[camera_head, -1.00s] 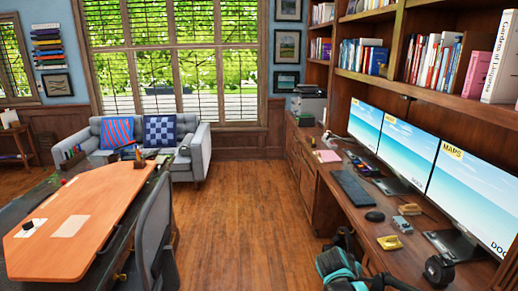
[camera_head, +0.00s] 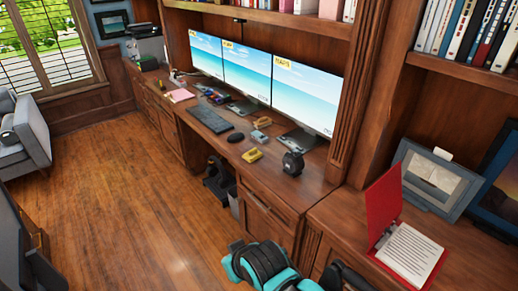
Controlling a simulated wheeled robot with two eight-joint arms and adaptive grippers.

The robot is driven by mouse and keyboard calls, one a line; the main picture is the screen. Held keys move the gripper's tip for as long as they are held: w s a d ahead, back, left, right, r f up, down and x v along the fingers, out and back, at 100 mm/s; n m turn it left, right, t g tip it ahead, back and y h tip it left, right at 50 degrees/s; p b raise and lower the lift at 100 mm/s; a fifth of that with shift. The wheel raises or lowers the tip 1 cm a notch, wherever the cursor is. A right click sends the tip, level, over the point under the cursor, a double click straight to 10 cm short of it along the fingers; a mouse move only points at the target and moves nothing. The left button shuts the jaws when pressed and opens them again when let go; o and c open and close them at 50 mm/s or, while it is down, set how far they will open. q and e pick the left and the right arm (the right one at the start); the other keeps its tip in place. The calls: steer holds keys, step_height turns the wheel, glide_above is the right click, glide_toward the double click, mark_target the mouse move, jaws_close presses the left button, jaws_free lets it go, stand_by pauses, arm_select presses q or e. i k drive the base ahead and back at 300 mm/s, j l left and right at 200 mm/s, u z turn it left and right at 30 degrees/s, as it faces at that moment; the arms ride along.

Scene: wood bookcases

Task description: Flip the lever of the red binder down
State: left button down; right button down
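The red binder (camera_head: 384,204) lies open on the lower wooden counter at the right. Its red cover stands up on the left side, and printed white pages (camera_head: 411,252) lie flat on the right side. A small grey metal part (camera_head: 383,240) shows near the fold between cover and pages; it looks like the lever, but it is too small to tell its position. A teal and black part of my arm shows at the bottom middle, left of the binder and apart from it. No fingertips of either gripper are visible.
A framed picture (camera_head: 438,180) leans behind the binder, and a darker frame (camera_head: 498,190) stands right of it. The desk to the left holds three monitors (camera_head: 304,97), a keyboard (camera_head: 209,118) and a black tape dispenser (camera_head: 292,163). The wooden floor (camera_head: 125,190) is clear.

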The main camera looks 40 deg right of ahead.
mark_target(388, 232)
steer(key=z, duration=2.5)
